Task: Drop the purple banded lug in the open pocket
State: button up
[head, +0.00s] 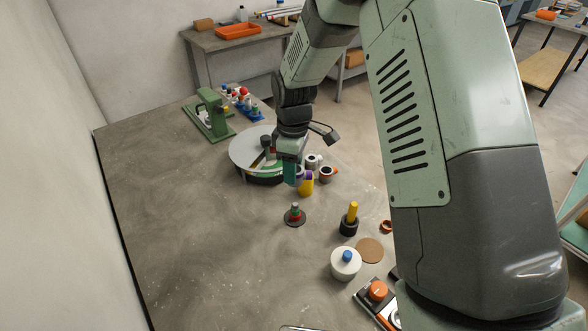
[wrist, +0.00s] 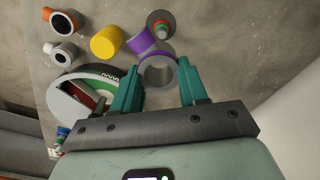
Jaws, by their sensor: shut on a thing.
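The purple banded lug (wrist: 158,70) is a grey hollow ring with a purple band and a purple side stub. It sits between the teal fingers of my gripper (wrist: 158,88), which is shut on it. In the head view, my gripper (head: 293,173) is beside the round grey fixture, and a purple bit of the lug (head: 306,174) shows at its right. The round fixture (head: 245,145) has a grey top and a cut-out with green, white and reddish-brown parts. It also shows left of the fingers in the wrist view (wrist: 68,98). I cannot tell clearly which opening is the open pocket.
A yellow cylinder (wrist: 106,42), an orange-banded lug (wrist: 62,22) and a pale grey lug (wrist: 62,52) stand close by. A red-green stack on a dark base (head: 295,215) is in front. A green press (head: 210,113) stands behind.

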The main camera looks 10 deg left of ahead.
jog(key=w+a+f+m, duration=0.2)
jog(key=w+a+m, duration=0.15)
jog(key=w, duration=0.45)
jog(key=w+a+f+m, duration=0.1)
jog(key=w+a+m, duration=0.25)
jog(key=w, duration=0.45)
jog(key=shift+t, duration=0.5)
jog(key=shift+w+a+f, duration=0.2)
jog(key=shift+a+f, duration=0.05)
jog(key=shift+f, duration=0.65)
jog(key=shift+w+a+f, duration=0.25)
jog(key=shift+f, duration=0.7)
jog(key=shift+w+a+f, duration=0.2)
jog(key=shift+a+f, duration=0.05)
jog(key=shift+f, duration=0.65)
jog(key=shift+f, duration=0.15)
jog(key=shift+f, duration=0.95)
jog(key=o, duration=1.4)
jog(key=shift+c, duration=0.2)
jog(key=shift+o, duration=0.2)
jog(key=shift+o, duration=0.5)
